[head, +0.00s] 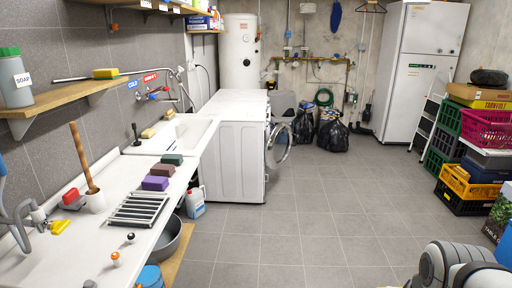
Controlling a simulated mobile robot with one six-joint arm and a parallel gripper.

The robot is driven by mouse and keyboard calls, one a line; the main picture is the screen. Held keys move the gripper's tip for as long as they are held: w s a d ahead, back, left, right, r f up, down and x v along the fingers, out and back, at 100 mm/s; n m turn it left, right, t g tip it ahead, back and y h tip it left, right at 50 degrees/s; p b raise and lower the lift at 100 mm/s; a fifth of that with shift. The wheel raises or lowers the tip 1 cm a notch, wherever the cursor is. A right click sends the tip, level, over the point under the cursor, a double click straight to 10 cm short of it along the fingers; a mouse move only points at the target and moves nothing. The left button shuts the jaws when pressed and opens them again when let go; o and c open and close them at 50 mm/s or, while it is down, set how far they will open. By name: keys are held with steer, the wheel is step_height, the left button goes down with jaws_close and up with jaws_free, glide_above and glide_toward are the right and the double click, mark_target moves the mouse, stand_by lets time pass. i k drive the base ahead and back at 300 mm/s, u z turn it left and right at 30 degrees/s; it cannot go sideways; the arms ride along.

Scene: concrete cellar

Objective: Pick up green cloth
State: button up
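The green cloth (172,159) looks like a small dark green folded block. It lies on the white counter (130,224) at the left, near the sink end. White and dark grey rounded parts of my arm show at the bottom right, far from the cloth. My gripper's fingers are not in view.
A black-barred rack (138,210) and a wooden-handled tool (84,160) stand on the counter. A washing machine (233,155) with its round door open is beyond. Stacked crates (488,130) line the right. The tiled floor (310,220) between is clear.

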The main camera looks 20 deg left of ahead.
mark_target(175, 159)
steer(key=u, duration=0.1)
steer(key=i, duration=1.55)
steer(key=u, duration=0.7)
steer(key=i, duration=1.3)
steer(key=u, duration=1.5)
steer(key=i, duration=0.9)
steer(key=u, duration=0.6)
